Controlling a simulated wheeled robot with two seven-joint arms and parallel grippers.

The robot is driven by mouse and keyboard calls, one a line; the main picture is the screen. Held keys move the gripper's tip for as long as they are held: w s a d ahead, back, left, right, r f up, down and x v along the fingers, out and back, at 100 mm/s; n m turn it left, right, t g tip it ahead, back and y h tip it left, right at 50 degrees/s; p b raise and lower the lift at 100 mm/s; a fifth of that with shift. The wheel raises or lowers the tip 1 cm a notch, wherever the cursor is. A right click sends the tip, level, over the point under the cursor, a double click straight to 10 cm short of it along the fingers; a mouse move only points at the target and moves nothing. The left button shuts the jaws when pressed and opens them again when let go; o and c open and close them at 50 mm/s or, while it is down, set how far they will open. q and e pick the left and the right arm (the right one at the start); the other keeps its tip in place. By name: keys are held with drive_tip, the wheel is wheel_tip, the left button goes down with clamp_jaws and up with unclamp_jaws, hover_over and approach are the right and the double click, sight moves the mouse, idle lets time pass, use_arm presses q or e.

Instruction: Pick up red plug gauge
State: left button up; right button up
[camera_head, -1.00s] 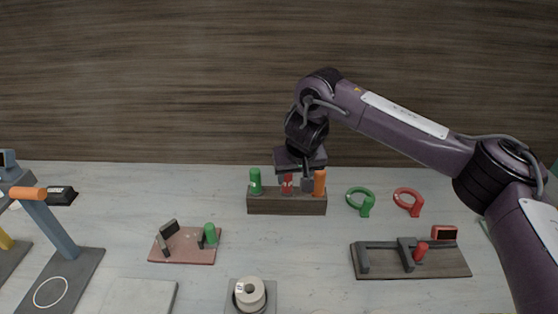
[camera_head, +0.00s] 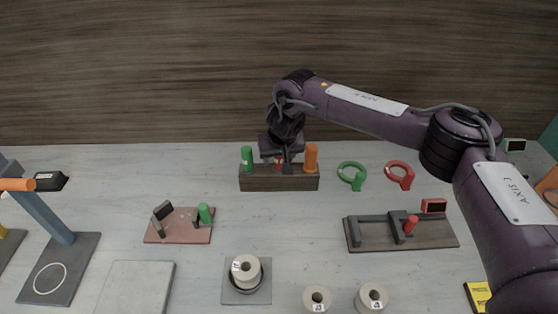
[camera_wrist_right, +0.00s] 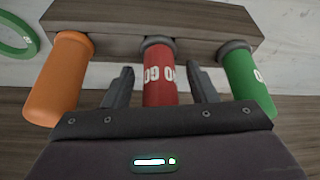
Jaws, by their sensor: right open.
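The red plug gauge (camera_wrist_right: 159,75) stands in the middle of a dark wooden block (camera_head: 279,184), between a green plug gauge (camera_head: 247,158) and an orange one (camera_head: 311,157). In the head view the red gauge is partly hidden by my right gripper (camera_head: 283,167). In the right wrist view my right gripper (camera_wrist_right: 160,88) is open, with one finger on each side of the red gauge; small gaps show between fingers and gauge. Lettering reading "GO" shows on the red gauge. My left gripper is not in view.
Green (camera_head: 352,174) and red (camera_head: 400,174) ring gauges lie right of the block. A dark fixture with a red pin (camera_head: 402,231) stands at right front, a pinkish fixture (camera_head: 180,227) at left front. Pale rings (camera_head: 317,299) lie at the front. The table between is clear.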

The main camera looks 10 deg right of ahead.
drive_tip(key=c, duration=0.6)
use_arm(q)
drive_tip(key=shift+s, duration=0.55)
use_arm(e)
drive_tip(key=c, duration=0.5)
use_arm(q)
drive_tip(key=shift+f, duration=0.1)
use_arm(e)
drive_tip(key=shift+r, duration=0.2)
